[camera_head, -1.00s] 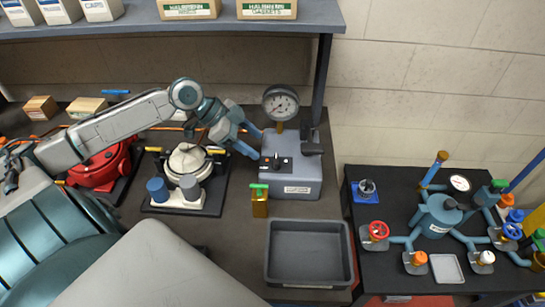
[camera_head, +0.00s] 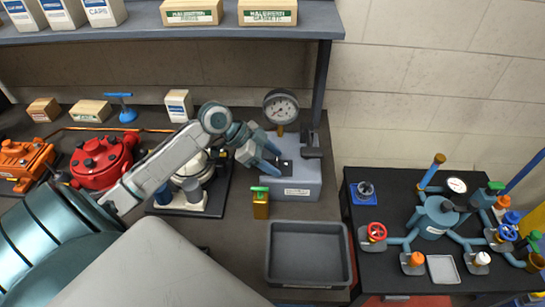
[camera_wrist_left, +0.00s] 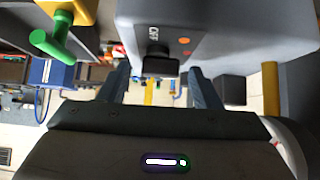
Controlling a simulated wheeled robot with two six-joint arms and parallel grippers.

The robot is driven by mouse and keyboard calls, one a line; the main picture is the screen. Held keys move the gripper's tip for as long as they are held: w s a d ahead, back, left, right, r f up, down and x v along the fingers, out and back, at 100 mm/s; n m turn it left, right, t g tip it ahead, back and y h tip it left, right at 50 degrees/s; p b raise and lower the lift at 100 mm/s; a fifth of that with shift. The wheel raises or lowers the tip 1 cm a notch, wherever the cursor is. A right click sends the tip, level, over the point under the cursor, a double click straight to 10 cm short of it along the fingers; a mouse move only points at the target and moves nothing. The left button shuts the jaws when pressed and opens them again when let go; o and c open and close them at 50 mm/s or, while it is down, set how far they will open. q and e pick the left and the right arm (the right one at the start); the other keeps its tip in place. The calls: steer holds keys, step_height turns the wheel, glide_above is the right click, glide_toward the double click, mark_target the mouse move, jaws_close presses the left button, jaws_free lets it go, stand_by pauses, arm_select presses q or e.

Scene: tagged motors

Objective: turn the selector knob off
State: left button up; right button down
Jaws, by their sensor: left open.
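The grey control box (camera_head: 290,182) stands on the bench below a round gauge (camera_head: 281,105). Its dark selector knob (camera_wrist_left: 158,64) shows in the wrist view, below the letters OFF and two orange dots. In the wrist view the left gripper's two fingers (camera_wrist_left: 158,78) are apart, one to each side of the knob, with gaps between. Which way the knob points is hard to tell. My right gripper is not in view.
A brass piece with a green handle (camera_head: 261,200) stands just in front of the box. An empty grey tray (camera_head: 308,283) lies nearer. A white-topped device (camera_head: 190,207) stands left, under my arm.

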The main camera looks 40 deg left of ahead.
arm_select(q)
steer(key=c, duration=1)
